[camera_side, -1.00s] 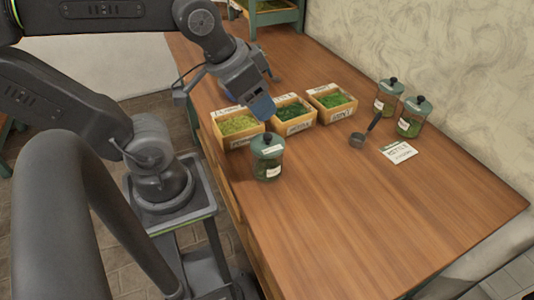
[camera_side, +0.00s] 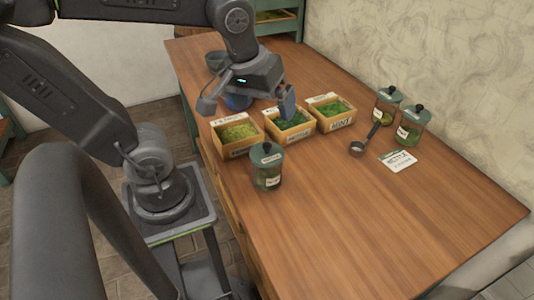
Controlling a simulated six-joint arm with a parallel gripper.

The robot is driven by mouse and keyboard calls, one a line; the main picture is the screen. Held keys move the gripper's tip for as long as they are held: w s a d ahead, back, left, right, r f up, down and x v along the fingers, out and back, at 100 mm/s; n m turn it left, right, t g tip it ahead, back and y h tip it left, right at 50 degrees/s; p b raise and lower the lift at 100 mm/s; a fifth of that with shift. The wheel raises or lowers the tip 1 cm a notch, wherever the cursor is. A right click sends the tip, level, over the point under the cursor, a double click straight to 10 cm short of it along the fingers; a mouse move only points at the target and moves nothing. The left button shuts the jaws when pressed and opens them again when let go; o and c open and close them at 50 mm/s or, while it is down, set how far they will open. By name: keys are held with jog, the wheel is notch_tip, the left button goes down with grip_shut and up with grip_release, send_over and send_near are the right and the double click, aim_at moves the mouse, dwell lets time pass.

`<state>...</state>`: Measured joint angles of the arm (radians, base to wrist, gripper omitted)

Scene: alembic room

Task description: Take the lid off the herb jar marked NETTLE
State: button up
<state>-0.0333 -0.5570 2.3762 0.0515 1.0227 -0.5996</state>
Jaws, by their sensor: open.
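A glass herb jar (camera_side: 267,180) with a green lid (camera_side: 266,153) and dark knob stands upright at the near left of the table. Two similar lidded jars, one farther back (camera_side: 386,107) and one nearer (camera_side: 408,133), stand by the wall at the right. All three lids are on. The jar labels are too small to read, so I cannot tell which is marked NETTLE. My gripper (camera_side: 247,104) is open and empty, with its fingers wide apart. It is behind the near jar, above the left and middle herb boxes, and touches no jar.
Three wooden boxes of herbs, left (camera_side: 237,135), middle (camera_side: 289,127) and right (camera_side: 331,113), stand in a row; the right one reads MINT. A dark scoop (camera_side: 358,147) and a label card (camera_side: 398,160) lie right of them. The table's front right is clear.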

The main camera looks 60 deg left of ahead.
aim_at(267, 145)
jog(key=w+a+f+n+g, duration=0.1)
jog(key=f+n, duration=0.2)
jog(key=w+a+f+n+g, duration=0.1)
jog(key=f+n, duration=0.2)
jog(key=n, duration=0.1)
jog(key=w+a+f+n+g, duration=0.1)
jog(key=f+n, duration=0.2)
jog(key=n, duration=0.1)
jog(key=shift+a+f+y, duration=0.35)
jog(key=shift+a+y, duration=0.05)
jog(key=shift+a+f, duration=0.2)
jog(key=shift+f, duration=2.5)
jog(key=c, duration=0.7)
jog(key=shift+r, duration=0.1)
